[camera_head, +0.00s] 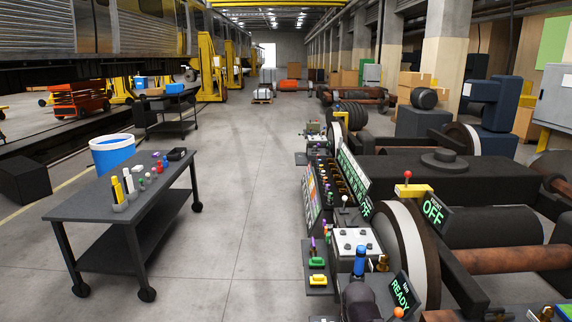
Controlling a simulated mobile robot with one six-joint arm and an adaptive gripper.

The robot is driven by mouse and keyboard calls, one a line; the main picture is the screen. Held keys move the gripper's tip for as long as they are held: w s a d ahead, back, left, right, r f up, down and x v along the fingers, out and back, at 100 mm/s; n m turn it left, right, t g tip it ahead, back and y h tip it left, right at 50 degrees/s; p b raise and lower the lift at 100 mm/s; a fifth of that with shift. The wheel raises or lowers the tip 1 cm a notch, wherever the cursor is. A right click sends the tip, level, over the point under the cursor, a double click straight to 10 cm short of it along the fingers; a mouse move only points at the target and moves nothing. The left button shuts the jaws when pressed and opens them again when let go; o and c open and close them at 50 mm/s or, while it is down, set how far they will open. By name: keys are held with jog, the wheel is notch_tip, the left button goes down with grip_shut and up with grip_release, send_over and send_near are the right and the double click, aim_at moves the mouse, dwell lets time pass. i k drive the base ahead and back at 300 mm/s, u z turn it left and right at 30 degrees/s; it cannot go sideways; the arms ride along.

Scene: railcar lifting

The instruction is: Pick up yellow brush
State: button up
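A small yellow upright item (117,190) stands in a grey holder at the near end of the dark wheeled cart (75,208), on the left. It may be the yellow brush, but it is too small to make out bristles. White upright items (128,181) stand just beside it.
Several small coloured items and a black box (176,154) are on the cart top. A blue bucket (113,154) shows behind the cart. The console (352,238) and heavy wheel machinery fill the right. The floor aisle (240,185) between is clear.

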aim_at(317, 281)
jog(key=k, duration=0.65)
jog(key=u, duration=0.15)
jog(key=i, duration=1.55)
jog(key=z, duration=0.55)
jog(key=i, duration=0.55)
